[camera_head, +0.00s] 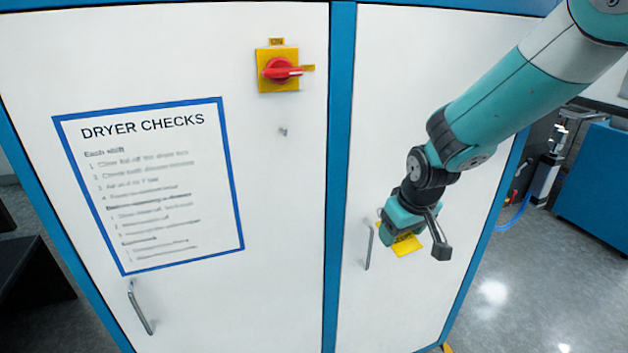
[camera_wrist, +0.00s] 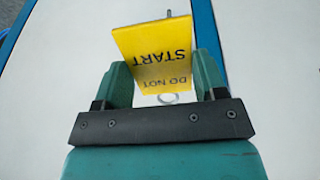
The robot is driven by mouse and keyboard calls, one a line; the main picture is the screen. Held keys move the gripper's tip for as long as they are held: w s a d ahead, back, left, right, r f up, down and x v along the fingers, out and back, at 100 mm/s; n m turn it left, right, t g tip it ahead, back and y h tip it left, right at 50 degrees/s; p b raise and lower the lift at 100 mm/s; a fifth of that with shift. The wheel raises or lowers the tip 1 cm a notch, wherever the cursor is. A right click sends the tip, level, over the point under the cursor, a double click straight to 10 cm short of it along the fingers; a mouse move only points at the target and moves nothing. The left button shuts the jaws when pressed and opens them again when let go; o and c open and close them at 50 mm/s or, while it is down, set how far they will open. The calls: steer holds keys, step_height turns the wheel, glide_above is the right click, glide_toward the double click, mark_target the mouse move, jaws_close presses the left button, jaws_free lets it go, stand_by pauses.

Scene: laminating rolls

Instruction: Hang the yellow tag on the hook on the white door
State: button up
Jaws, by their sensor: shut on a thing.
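The yellow tag (camera_head: 406,246) is in my gripper (camera_head: 398,230), in front of the right-hand white door panel. In the wrist view the tag (camera_wrist: 152,50) stands between the two green fingers, with "DO NOT START" printed upside down. A pale ring (camera_wrist: 168,98) shows at its edge nearest the wrist. The small grey hook (camera_head: 283,131) sticks out of the left-hand white door (camera_head: 265,200), below the red switch. My gripper is to the right of the hook and lower in the picture, apart from it.
A red rotary switch on a yellow plate (camera_head: 278,70) sits above the hook. A "DRYER CHECKS" sheet (camera_head: 150,185) is left of it. Metal handles are on the left door (camera_head: 141,308) and right door (camera_head: 369,246), the latter close to my gripper. A blue post (camera_head: 338,180) divides the doors.

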steer(key=a+r+n+t+y+b, duration=0.25)
steer(key=a+r+t, duration=0.35)
steer(key=a+t, duration=0.3)
steer(key=n+t+y+p, duration=0.2)
steer(key=t+y+p, duration=0.1)
steer(key=y+p, duration=0.35)
glide_toward(288, 160)
steer(key=w+a+r, duration=0.2)
steer(key=w+a, duration=0.1)
steer(key=shift+d+f+p, duration=0.15)
steer(key=shift+f+p, duration=0.05)
steer(key=shift+p, duration=0.55)
steer(key=w+p, duration=0.1)
steer(key=p, duration=0.4)
steer(key=shift+w+a+f+p, duration=0.1)
steer(key=shift+a+p, duration=0.1)
steer(key=shift+p, duration=0.2)
steer(key=shift+w+a+f+p, duration=0.1)
steer(key=shift+w+f+p, duration=0.25)
steer(key=shift+p, duration=0.9)
steer(key=shift+w+p, duration=0.15)
steer(key=shift+p, duration=0.15)
steer(key=shift+w+f, duration=0.1)
steer(key=shift+f, duration=0.15)
